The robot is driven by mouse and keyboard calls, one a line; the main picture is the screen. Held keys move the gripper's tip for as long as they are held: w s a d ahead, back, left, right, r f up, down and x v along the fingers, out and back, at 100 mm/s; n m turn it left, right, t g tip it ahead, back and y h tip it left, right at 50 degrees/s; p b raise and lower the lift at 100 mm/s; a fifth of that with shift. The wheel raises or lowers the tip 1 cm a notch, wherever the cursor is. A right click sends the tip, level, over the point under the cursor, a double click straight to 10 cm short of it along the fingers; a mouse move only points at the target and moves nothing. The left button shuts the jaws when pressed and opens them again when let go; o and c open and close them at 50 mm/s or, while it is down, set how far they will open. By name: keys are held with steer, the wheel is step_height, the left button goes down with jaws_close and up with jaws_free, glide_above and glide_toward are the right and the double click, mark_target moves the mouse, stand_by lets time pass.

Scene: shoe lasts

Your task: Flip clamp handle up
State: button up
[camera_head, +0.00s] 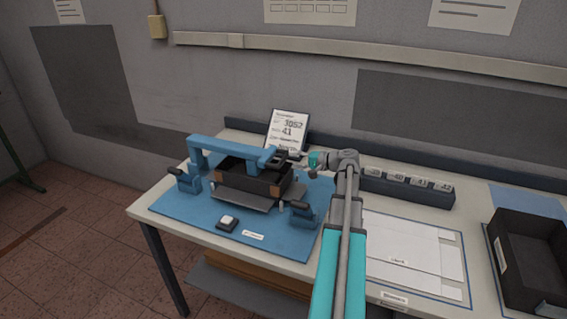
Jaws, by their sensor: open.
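A blue fixture (232,148) with an overhead bar stands on a blue mat (175,213) and spans a dark box-like block (240,182). A small blue clamp (190,184) with a black-tipped handle (176,171) sits left of the block. A second blue clamp (304,215) with a black handle (300,204) sits at the block's front right. Both handles look low, but their exact angles are too small to tell. My gripper (284,158) is open at the right end of the bar, above and behind the right clamp. I cannot tell whether it touches the bar.
A sign card (289,128) leans behind the fixture. A small button box (228,222) lies on the mat's front. A dark numbered rack (405,187), white sheets (410,245) and a black bin (530,258) are to the right. My arm crosses the table right of the mat.

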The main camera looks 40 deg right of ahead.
mark_target(285, 160)
steer(key=shift+b+x, duration=0.35)
steer(key=shift+x, duration=2.05)
jaws_close()
